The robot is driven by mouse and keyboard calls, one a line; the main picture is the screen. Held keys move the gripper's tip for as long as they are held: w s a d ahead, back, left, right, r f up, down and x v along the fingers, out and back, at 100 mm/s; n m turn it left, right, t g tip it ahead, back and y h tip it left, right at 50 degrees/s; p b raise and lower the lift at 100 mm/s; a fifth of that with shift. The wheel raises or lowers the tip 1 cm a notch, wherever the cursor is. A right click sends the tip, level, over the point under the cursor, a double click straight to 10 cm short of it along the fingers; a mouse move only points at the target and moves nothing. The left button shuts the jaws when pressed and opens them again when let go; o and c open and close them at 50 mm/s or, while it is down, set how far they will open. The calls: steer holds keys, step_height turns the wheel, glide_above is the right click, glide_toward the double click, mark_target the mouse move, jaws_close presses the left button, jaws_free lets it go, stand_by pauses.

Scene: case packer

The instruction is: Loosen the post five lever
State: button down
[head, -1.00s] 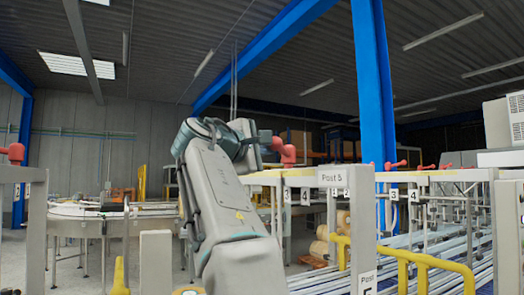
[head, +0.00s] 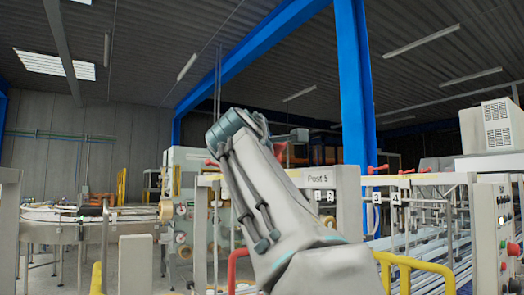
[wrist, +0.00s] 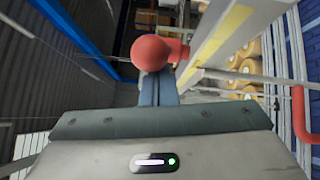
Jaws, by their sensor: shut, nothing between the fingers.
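The post five lever has a red rounded knob (wrist: 152,52). In the wrist view it sits right at the tips of my gripper (wrist: 160,80), whose fingers are together with nothing between them. The knob overlaps the fingertips in the picture; I cannot tell whether they touch. My wrist hides most of the gripper there.
A pale rail (wrist: 215,45) runs close to the right of the knob in the wrist view. Other red levers (head: 372,169) stand to the right. A yellow guard rail (head: 415,265) and a control panel (head: 500,240) are at the front right. A round conveyor table (head: 60,217) is at left.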

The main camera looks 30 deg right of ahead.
steer(key=shift+s+d, duration=0.45)
steer(key=shift+d, duration=0.2)
steer(key=b+v, duration=0.4)
steer(key=v, duration=0.7)
steer(key=shift+s+a+f, duration=0.2)
steer(key=shift+s+f, duration=0.05)
steer(key=shift+f, duration=0.05)
